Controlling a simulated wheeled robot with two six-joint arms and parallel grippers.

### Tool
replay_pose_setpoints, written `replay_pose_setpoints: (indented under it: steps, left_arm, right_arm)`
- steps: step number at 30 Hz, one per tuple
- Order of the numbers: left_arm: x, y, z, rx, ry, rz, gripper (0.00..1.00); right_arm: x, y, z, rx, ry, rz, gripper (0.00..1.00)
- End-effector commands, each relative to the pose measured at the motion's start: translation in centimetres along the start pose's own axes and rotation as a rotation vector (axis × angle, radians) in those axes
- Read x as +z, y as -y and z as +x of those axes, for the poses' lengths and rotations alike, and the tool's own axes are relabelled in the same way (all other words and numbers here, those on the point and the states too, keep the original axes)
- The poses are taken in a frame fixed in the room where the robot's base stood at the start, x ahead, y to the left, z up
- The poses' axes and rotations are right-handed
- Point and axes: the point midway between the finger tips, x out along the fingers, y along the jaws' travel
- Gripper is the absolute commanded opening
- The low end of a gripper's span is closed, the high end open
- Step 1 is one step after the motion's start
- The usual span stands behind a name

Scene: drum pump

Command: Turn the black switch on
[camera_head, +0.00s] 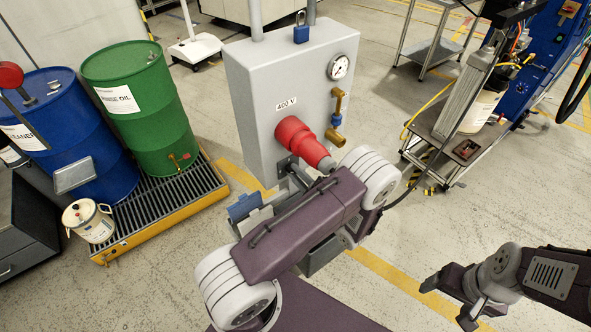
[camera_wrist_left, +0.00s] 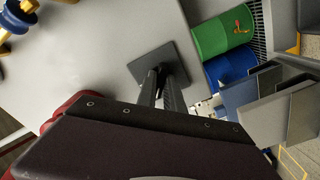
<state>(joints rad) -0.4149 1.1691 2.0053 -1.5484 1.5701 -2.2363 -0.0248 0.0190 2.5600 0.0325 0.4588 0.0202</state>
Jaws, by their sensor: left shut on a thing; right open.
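The black switch sits on a dark square plate (camera_wrist_left: 148,66) on the front of the grey cabinet (camera_head: 252,105); in the head view the plate (camera_head: 284,164) shows just left of and below the red plug. My left gripper (camera_head: 296,180) reaches up to it from below. In the left wrist view its two dark fingers (camera_wrist_left: 162,84) are close together against the plate, shut on the switch, whose handle is mostly hidden between them. The switch's angle cannot be told. My right gripper (camera_head: 450,305) is open and empty at the lower right, over the floor.
A red 400 V plug (camera_head: 303,143) juts out beside my left gripper. A gauge (camera_head: 339,67) and brass valve (camera_head: 337,137) are on the cabinet's right. Green (camera_head: 142,105) and blue (camera_head: 62,130) drums stand left on a yellow-edged grate. A cart (camera_head: 447,142) stands right.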

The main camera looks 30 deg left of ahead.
Motion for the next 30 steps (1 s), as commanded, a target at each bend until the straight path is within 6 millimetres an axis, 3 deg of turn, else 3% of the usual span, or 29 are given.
replay_pose_setpoints:
  steps: [9,21,30]
  left_arm:
    - [0.0,0.0,0.0,-0.002,0.002,0.019,0.00]
    - [-0.1,0.0,0.0,-0.003,0.003,0.316,0.00]
    - [0.1,0.2,0.0,-0.003,0.002,0.355,0.00]
  right_arm:
    - [0.0,0.0,-0.2,0.000,0.000,0.000,0.78]
    - [-0.3,0.1,-2.6,0.000,0.000,0.000,0.78]
    - [-0.3,0.1,-2.6,0.000,0.000,0.000,0.78]
